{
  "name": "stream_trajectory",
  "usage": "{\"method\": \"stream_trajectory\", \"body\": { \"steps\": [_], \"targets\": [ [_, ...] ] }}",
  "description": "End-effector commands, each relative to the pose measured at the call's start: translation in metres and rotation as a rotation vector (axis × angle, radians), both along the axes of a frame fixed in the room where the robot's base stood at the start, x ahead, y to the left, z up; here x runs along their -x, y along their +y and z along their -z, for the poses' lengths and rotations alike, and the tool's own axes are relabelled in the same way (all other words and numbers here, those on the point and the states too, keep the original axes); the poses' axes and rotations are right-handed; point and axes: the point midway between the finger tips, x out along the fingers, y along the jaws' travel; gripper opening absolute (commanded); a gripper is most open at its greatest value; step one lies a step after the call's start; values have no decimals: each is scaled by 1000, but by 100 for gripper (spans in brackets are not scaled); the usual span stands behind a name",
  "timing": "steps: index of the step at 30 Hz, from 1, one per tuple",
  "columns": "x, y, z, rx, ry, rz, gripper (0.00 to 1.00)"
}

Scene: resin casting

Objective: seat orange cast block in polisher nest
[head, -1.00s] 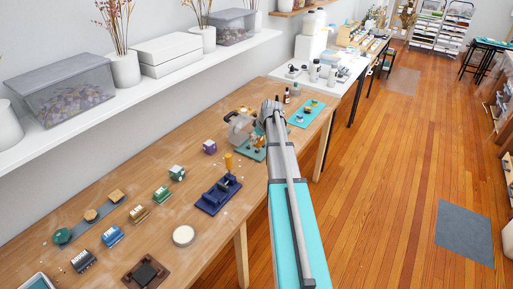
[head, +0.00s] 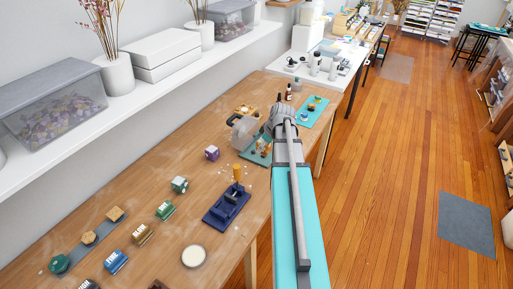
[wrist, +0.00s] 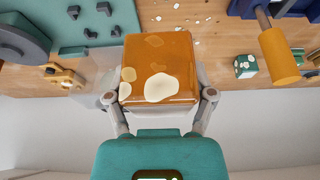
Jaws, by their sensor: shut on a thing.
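The orange cast block (wrist: 158,68) is a glossy amber cube with pale flakes, held between the two fingers of my gripper (wrist: 159,98) in the wrist view. In the head view my gripper (head: 281,107) is above the bench beside the polisher, and my wrist hides the block. The polisher has a grey body (head: 243,133) on a teal base (head: 256,153). In the wrist view its teal base (wrist: 88,22) and dark round part (wrist: 20,42) lie at upper left, apart from the block.
A navy fixture (head: 226,207) with an orange handle (head: 238,172) stands nearer on the bench (head: 150,210). A purple block (head: 211,153), a green-white block (head: 180,184) and a round pale disc (head: 194,257) stand around it. A turquoise mat (head: 313,110) lies beyond my gripper.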

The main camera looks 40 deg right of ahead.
Motion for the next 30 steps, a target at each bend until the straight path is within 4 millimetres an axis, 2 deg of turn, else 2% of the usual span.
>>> {"method": "stream_trajectory", "body": {
  "steps": [4,17,23,30],
  "targets": [
    [6,1,-1,-1,0,-1,16],
    [3,-1,1,-1,-1,-1,16],
    [-13,-12,11,-1,-1,-2,16],
    [-47,-35,30,-1,-1,-2,16]
  ]
}}
